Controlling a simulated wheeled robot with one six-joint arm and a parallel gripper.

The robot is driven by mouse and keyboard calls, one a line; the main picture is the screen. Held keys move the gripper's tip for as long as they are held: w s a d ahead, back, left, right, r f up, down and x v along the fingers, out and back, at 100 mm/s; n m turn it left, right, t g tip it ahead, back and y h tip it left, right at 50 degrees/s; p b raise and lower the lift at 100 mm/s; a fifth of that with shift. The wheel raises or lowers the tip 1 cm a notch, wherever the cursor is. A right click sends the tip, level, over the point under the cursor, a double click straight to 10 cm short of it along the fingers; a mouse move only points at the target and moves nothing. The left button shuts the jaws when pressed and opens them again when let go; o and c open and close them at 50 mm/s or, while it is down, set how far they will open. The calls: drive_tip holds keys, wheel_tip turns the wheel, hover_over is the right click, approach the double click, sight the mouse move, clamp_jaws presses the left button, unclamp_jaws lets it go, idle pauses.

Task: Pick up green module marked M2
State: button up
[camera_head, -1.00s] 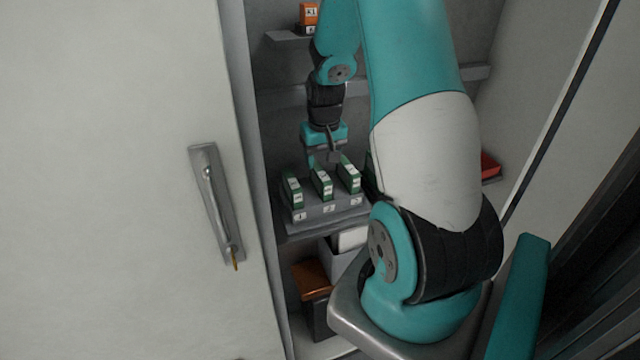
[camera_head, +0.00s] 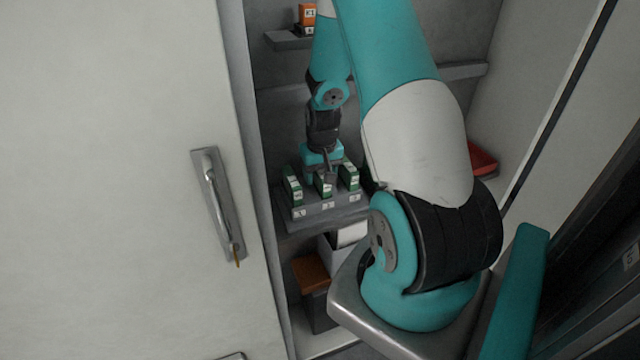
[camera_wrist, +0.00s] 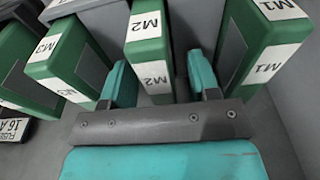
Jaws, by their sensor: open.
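The green module marked M2 (camera_wrist: 146,32) stands upright in the middle of a row in the wrist view, with white labels. In the head view it is the middle module (camera_head: 322,189), partly covered by my gripper. My gripper (camera_wrist: 161,80) is open, with teal fingers left and right of the M2 module's near end. Whether the fingers touch it I cannot tell. In the head view my gripper (camera_head: 323,174) is low over the row. Green modules marked M3 (camera_wrist: 62,60) and M1 (camera_wrist: 262,45) stand left and right of M2 in the wrist view.
The modules sit in a grey numbered holder (camera_head: 328,216) on a shelf in a cabinet. An orange block (camera_head: 308,14) is on a shelf above. A red item (camera_head: 482,160) lies at right. A door with a handle (camera_head: 216,205) is at left. The neighbouring modules are close to my fingers.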

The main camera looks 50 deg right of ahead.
drive_tip(key=shift+f, duration=0.2)
drive_tip(key=shift+c, duration=0.2)
clamp_jaws()
